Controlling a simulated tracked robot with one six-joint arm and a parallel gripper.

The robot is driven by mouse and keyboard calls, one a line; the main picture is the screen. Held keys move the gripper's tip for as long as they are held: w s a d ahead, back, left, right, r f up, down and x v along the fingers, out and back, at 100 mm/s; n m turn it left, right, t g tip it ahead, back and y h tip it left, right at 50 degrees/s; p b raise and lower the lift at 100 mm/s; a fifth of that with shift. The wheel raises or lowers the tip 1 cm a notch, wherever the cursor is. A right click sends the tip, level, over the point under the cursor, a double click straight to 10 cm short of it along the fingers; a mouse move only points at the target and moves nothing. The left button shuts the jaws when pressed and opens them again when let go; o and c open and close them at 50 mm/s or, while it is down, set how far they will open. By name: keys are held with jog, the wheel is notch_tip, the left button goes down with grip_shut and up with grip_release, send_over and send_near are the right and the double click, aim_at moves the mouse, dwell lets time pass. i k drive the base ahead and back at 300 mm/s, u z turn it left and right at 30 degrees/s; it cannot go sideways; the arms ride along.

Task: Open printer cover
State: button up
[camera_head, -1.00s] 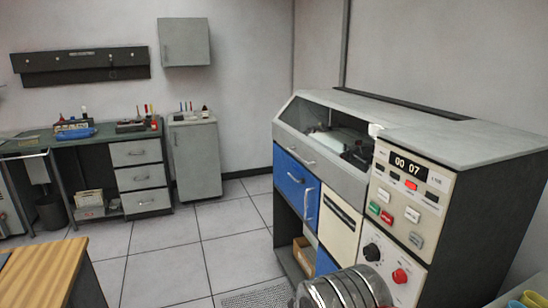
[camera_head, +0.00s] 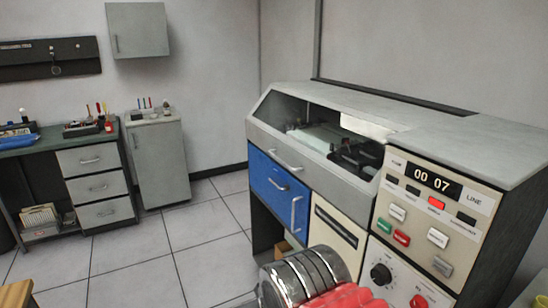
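The printer (camera_head: 440,140) is a large grey cabinet on the right, with a long flat top. Its cover (camera_head: 300,155) is the sloping front section with a window and a silver bar handle (camera_head: 286,160) on its lower grey strip. The cover looks shut. Dark mechanism and pale paper show through the window. A bright white patch lies at the window's upper right edge. My gripper is not in view. A ribbed metal cylinder with a red ribbed part, likely part of my arm, shows at the bottom, in front of the printer's lower panels.
The printer's control panel (camera_head: 435,210) has coloured buttons and a display reading 00 07. Below the cover are blue doors (camera_head: 280,190) with handles. A grey cabinet (camera_head: 157,165) and a green-topped desk (camera_head: 40,139) stand at left. Tiled floor between is clear.

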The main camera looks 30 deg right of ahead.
aim_at(283, 104)
jog(key=i, duration=1.3)
